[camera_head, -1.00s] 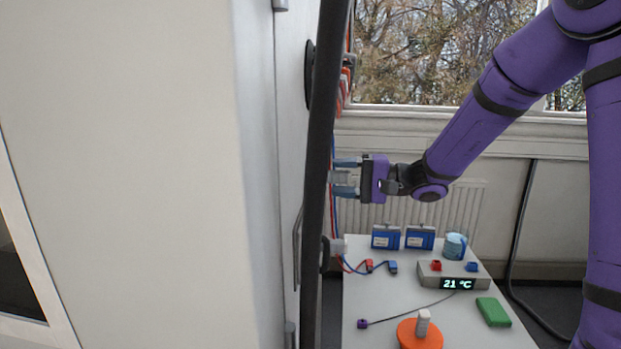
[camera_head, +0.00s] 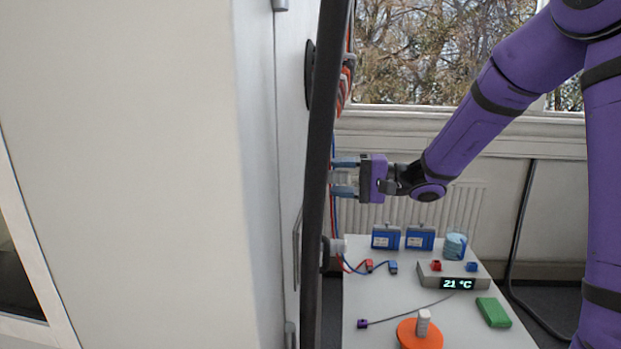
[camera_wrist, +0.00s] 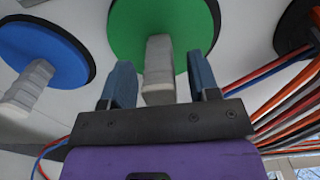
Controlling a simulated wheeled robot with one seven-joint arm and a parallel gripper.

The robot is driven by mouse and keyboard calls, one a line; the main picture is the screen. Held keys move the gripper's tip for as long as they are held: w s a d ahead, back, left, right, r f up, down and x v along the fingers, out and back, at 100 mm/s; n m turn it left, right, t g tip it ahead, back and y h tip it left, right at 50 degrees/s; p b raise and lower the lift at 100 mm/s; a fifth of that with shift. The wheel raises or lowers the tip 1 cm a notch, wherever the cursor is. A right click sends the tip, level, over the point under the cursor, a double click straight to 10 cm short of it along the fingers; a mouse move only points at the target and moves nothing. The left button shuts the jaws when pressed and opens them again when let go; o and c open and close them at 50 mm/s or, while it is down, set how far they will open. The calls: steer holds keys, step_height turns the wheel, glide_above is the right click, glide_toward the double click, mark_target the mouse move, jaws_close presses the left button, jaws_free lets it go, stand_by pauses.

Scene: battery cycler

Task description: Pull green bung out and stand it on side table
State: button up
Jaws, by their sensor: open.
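The green bung (camera_wrist: 155,20) is a round disc with a dark rim and a grey block handle (camera_wrist: 158,65). In the wrist view it sits on the pale cabinet wall at top centre. My gripper (camera_wrist: 162,85) is open, with one blue finger on each side of the grey handle. I cannot tell whether either finger touches it. In the head view my gripper (camera_head: 345,177) points left at the cabinet side, and the dark door edge hides the green bung. The side table (camera_head: 385,300) stands below my gripper, its left part hidden behind the door edge.
A blue bung (camera_wrist: 40,52) and a black port (camera_wrist: 297,25) flank the green one; cables (camera_wrist: 285,105) run at right. The table holds an orange bung (camera_head: 408,335), a 21 °C display box (camera_head: 435,275), a green block (camera_head: 493,312), two blue cells (camera_head: 385,237) and a probe (camera_head: 362,323).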

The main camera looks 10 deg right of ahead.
steer(key=shift+c, duration=0.4)
jaws_close()
steer(key=shift+v, duration=1.15)
stand_by(0.3)
steer(key=shift+v, duration=2.6)
steer(key=shift+r, duration=0.2)
